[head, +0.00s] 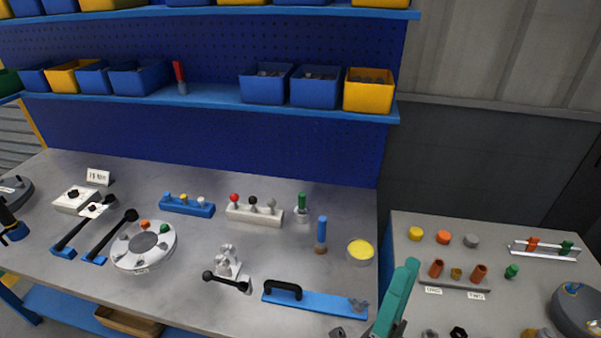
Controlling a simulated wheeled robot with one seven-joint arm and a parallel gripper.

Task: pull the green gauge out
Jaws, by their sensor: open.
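A green-handled gauge (302,201) stands upright in a small grey metal holder (302,216) at the back right of the main bench. Its lower end is hidden in the holder. My gripper (408,267), with teal fingers, points up at the bottom right, over the gap between the two benches. It is open, apart from the gauge, to its right and nearer the camera. No object shows between the fingers. A smaller green piece (566,247) stands in a rack on the right bench.
A blue-handled tool (321,231) stands upright just right of the gauge, with a yellow-topped round dish (360,251) beyond it. A white block with coloured knobs (254,213) is close on the left. A blue bar with a black handle (315,299) lies in front.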

